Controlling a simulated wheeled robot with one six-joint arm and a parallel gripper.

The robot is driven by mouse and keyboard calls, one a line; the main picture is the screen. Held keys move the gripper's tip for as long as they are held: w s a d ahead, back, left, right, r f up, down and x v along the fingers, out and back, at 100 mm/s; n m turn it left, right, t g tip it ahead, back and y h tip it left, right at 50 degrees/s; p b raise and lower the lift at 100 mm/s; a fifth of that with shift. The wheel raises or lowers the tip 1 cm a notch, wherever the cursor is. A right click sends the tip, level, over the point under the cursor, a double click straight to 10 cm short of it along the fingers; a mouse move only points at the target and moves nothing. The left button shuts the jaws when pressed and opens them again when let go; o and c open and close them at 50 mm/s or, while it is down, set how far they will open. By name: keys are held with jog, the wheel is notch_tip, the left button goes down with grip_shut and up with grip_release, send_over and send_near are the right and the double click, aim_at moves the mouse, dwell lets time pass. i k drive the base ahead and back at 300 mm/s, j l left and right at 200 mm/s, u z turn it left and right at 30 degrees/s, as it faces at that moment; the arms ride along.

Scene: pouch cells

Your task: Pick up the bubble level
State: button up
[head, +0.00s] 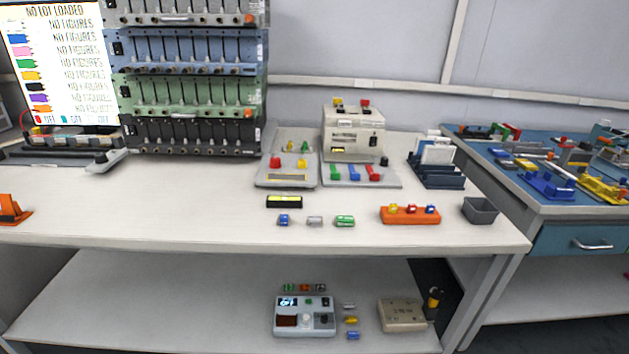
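The likely bubble level is a small dark bar with a bright yellow-green strip (284,201). It lies flat on the white bench top (150,210), a little right of the middle, with its long side running left to right. It is too small for me to make out a vial. Nothing covers it. My gripper is not in view, so its state and its distance from the bar do not show.
In front of the bar lie small blue (283,220), grey (314,221) and green (345,221) pieces. Behind it stands a grey panel (268,181). An orange holder (408,216) and grey bin (480,211) are rightward. The bench's left-centre is clear.

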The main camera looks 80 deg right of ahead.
aim_at(287, 202)
jog(key=z, duration=1.9)
